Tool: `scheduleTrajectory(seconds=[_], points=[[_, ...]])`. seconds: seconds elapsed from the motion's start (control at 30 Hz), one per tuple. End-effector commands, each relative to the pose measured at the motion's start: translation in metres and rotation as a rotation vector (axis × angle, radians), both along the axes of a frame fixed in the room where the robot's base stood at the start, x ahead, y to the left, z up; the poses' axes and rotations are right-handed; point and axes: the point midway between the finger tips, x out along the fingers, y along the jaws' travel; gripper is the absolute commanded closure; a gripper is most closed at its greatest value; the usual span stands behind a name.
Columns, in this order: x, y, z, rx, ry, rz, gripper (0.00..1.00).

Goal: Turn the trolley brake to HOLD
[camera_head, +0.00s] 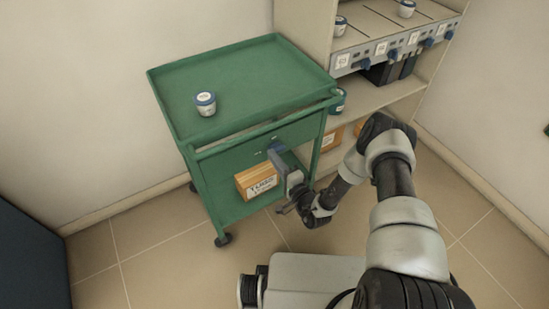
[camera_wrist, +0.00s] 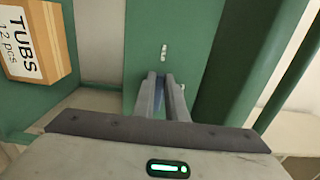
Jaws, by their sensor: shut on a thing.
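The green trolley (camera_head: 190,150) stands left of centre in the head view. Its brake, a small blue knob (camera_head: 276,146), is on the front panel under the top tray. My gripper (camera_head: 280,155) reaches this panel from the front right. In the wrist view my gripper (camera_wrist: 161,82) is shut on the blue brake knob (camera_wrist: 159,92), which shows between the two grey fingers and is mostly hidden by them. A white mark (camera_wrist: 164,52) shows on the green panel just beyond the fingertips. I cannot read the brake's setting.
A white tub (camera_head: 204,103) stands on the trolley's top tray. A cardboard box (camera_head: 256,182) labelled TUBS sits on the lower shelf, left of my gripper. A shelf unit (camera_head: 350,105) with several blue knobs stands behind right. The floor (camera_head: 150,245) in front-left is clear.

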Motion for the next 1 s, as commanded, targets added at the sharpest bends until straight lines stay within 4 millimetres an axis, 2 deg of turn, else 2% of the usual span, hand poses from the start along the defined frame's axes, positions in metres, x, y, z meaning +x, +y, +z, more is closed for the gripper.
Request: scheduleTrajectory(seconds=[0.43,0.47,0.57,0.87,1.0], points=[[0.0002,-0.0008,-0.0008,-0.010,-0.006,-0.001,1.00],[0.0002,-0.0008,-0.0008,-0.010,-0.006,-0.001,0.85],[0.0001,-0.0008,-0.0007,-0.010,-0.006,-0.001,0.70],[-0.0007,-0.0009,-0.0003,-0.008,-0.006,-0.001,0.70],[-0.0098,-0.0073,0.0000,-0.009,-0.003,-0.002,0.70]])
